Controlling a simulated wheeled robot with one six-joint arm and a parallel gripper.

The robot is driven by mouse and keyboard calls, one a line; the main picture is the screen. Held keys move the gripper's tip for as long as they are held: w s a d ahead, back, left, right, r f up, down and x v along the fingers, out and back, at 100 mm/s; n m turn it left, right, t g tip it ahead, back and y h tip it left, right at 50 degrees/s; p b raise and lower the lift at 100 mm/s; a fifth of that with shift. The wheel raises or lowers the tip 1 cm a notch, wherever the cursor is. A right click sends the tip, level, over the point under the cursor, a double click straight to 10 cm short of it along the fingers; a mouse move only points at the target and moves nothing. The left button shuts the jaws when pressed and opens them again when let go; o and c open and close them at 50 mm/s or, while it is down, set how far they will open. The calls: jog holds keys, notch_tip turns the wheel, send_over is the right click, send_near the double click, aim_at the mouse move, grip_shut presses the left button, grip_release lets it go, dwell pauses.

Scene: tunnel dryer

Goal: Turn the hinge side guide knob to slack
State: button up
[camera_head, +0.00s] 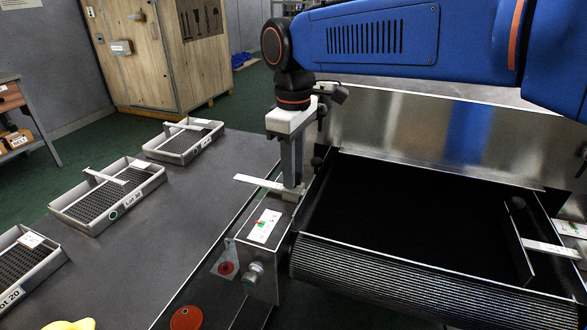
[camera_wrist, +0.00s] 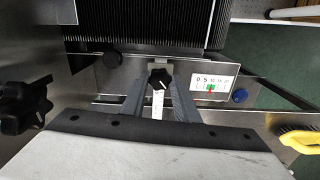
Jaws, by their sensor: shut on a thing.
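In the wrist view, a black lobed knob (camera_wrist: 158,79) sits between the fingertips of my gripper (camera_wrist: 160,82), which is shut on it. A white scale strip runs below the knob. In the head view, my gripper (camera_head: 292,188) points down at the left side of the black belt (camera_head: 410,205) and hides the knob. A white plate numbered 0 to 20 (camera_wrist: 209,85) with a red pointer near 10 is right of the knob. No label shows which guide side this knob belongs to.
A larger black knob (camera_wrist: 22,105) is at the left of the wrist view. A blue button (camera_wrist: 240,95) and a yellow handle (camera_wrist: 303,138) are at the right. In the head view, a side guide (camera_head: 520,240) stands at the belt's right, and mesh trays (camera_head: 105,195) lie left.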

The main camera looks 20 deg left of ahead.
jog(key=n, duration=0.5)
jog(key=shift+n, duration=2.4)
jog(key=o, duration=1.1)
jog(key=shift+c, duration=0.2)
notch_tip(320, 180, up, 18)
jog(key=shift+f, duration=0.25)
